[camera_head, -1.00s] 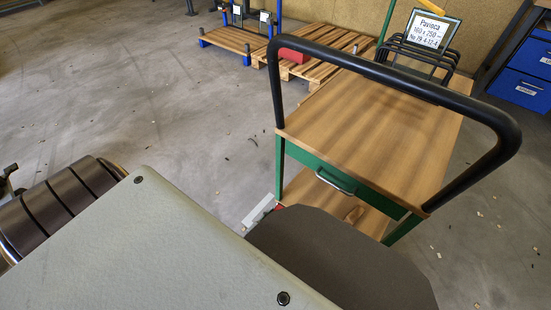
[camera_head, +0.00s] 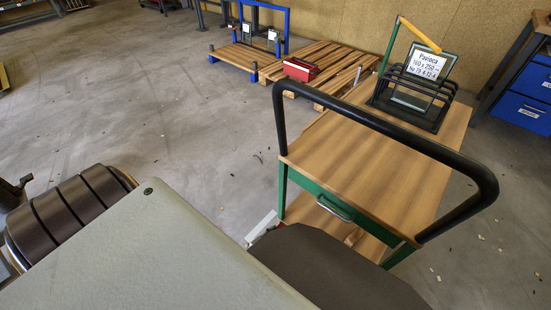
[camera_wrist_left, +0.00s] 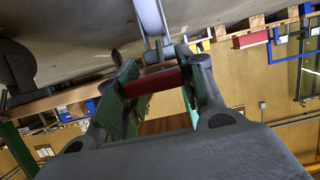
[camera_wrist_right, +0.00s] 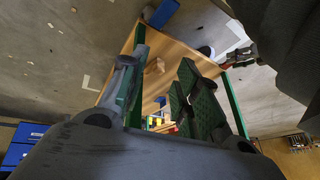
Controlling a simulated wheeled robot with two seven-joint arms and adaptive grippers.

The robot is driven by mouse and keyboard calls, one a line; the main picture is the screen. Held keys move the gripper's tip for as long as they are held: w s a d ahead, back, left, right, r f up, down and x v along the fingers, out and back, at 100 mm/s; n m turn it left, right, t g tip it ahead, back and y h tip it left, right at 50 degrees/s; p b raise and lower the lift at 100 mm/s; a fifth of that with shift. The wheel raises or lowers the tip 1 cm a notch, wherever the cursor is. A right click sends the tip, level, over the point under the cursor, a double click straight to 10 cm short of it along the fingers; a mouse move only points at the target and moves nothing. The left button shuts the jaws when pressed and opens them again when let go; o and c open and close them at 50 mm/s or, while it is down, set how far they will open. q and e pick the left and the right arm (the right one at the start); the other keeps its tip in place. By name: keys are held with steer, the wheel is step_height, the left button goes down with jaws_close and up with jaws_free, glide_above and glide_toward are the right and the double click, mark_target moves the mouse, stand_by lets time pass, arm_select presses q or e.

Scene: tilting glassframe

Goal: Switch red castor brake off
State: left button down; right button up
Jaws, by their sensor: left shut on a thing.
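The trolley (camera_head: 350,170) has a wooden top, green frame and black push handle. The red castor brake (camera_wrist_left: 165,78) is a red bar between the fingers of my left gripper (camera_wrist_left: 160,82) in the left wrist view. This gripper is shut on it, beside the grey metal castor fork (camera_wrist_left: 150,22). In the head view, the castor end of the trolley is mostly hidden behind my grey and dark parts. My right gripper (camera_wrist_right: 157,75) is open and empty in the right wrist view, with the trolley's wooden boards and green legs beyond its fingers.
A black rack (camera_head: 412,98) with a glass frame and label stands on the trolley top. Pallets (camera_head: 325,62) with a red box (camera_head: 300,69) lie behind. Blue drawers (camera_head: 525,110) stand at the right. The floor (camera_head: 150,120) left of the trolley is clear apart from small debris.

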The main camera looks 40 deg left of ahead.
arm_select(q)
steer(key=r+g+p, duration=0.1)
steer(key=p, duration=0.1)
steer(key=shift+p, duration=0.4)
steer(key=shift+w+r+g+p, duration=0.1)
steer(key=shift+r+g+p, duration=0.05)
steer(key=shift+g+p, duration=0.6)
steer(key=shift+p, duration=0.35)
arm_select(e)
steer(key=d+r+g, duration=0.1)
steer(key=s+d+r+h, duration=0.1)
steer(key=shift+d+r+g, duration=0.3)
steer(key=shift+r+g, duration=0.05)
steer(key=shift+g, duration=0.05)
steer(key=shift+w+r+h, duration=0.1)
steer(key=shift+w+h, duration=0.05)
steer(key=shift+h, duration=0.15)
arm_select(q)
steer(key=c, duration=0.9)
jaws_free()
arm_select(e)
steer(key=shift+s, duration=0.2)
